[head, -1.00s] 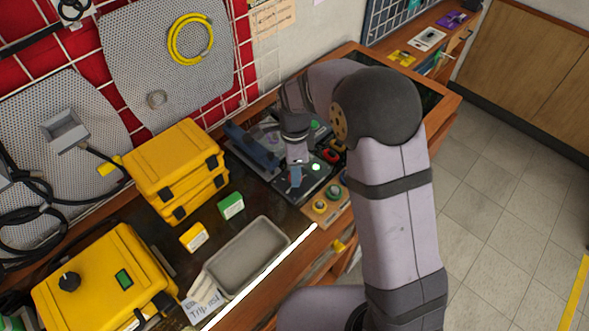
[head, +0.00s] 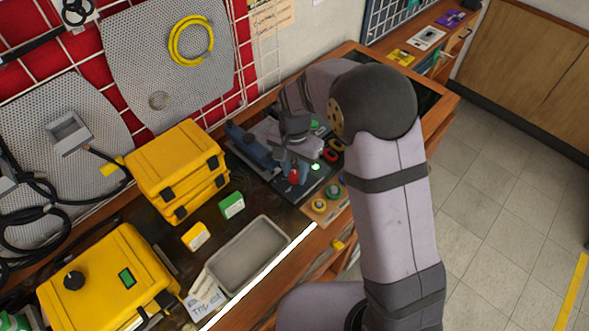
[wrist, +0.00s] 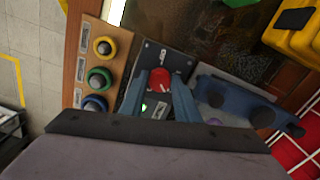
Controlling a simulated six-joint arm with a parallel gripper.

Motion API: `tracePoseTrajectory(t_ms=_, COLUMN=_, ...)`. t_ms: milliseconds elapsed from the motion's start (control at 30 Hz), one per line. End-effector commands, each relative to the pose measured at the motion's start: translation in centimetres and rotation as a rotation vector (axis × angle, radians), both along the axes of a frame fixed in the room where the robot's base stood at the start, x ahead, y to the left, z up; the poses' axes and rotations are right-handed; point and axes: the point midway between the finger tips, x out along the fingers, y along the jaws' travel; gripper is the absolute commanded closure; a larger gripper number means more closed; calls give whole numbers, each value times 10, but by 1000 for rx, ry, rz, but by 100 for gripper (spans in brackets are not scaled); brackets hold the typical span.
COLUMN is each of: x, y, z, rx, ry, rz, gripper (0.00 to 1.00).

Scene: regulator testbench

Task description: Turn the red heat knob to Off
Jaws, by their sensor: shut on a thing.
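The red heat knob (wrist: 160,78) sits on a dark panel (wrist: 157,53) in the wrist view. It also shows in the head view (head: 294,175). My gripper (wrist: 158,88) has its two blue fingers on either side of the knob and is shut on it. It also shows in the head view (head: 294,168), low over the bench panel. A pale mark shows on the knob's lower part in the wrist view. The panel's lettering is too small to read, so I cannot tell the setting.
A lit green lamp (head: 315,167) is beside the knob. A wooden strip with yellow, green and blue ringed buttons (wrist: 95,75) adjoins the panel. A blue fixture (wrist: 235,98) lies on the other side. A grey tray (head: 248,252) and yellow cases (head: 175,165) stand to the left.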

Motion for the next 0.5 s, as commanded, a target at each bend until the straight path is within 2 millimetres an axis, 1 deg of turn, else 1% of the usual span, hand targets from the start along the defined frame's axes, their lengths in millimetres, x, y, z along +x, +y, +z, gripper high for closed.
tracePoseTrajectory(t_ms=500, x=1, y=0, z=2, rx=1, ry=-3, rz=489, gripper=93)
